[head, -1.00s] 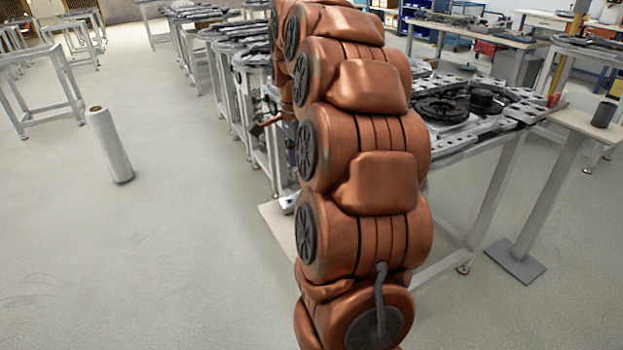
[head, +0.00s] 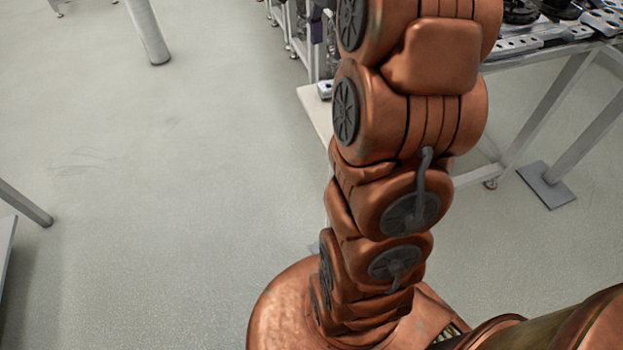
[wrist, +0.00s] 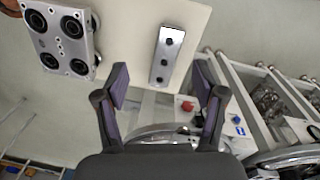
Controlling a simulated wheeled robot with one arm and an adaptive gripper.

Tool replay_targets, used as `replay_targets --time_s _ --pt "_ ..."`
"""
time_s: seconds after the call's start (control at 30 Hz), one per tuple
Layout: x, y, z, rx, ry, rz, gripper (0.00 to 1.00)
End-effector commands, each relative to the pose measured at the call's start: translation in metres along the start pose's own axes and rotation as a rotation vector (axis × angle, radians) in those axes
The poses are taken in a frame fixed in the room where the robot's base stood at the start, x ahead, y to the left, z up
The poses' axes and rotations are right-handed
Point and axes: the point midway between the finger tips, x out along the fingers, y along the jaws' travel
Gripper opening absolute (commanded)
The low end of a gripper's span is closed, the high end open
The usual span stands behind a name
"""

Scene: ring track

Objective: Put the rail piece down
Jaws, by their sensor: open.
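In the head view my gripper is out of frame and my copper-coloured arm fills the middle.
A metal plate with four black rollers (wrist: 62,38) sits on the board left of the bar. Machine frames with a red button (wrist: 186,106) stand close by. In the head view, track tables (head: 540,45) stand at upper right; the floor (head: 150,190) at left is mostly clear.

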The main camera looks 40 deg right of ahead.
Motion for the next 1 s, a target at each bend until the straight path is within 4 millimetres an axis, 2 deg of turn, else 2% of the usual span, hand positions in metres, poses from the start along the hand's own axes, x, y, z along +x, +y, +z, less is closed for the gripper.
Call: replay_targets --time_s 0.03,0.1,0.27,0.5,0.63,0.8,1.0 --pt "0.006 0.004 0.019 -0.088 -0.001 0.01 0.69" --pt "0.017 0.011 0.044 -0.223 -0.007 0.025 0.69" --pt "0.042 0.034 0.097 -0.534 -0.017 0.055 0.69" --pt "0.087 0.089 0.161 -0.982 -0.046 0.104 0.69" --pt "0.114 0.126 0.185 -1.21 -0.07 0.133 0.69" --pt "0.145 0.171 0.203 -1.461 -0.1 0.162 0.69" --pt "0.167 0.201 0.211 -1.621 -0.127 0.178 0.69"
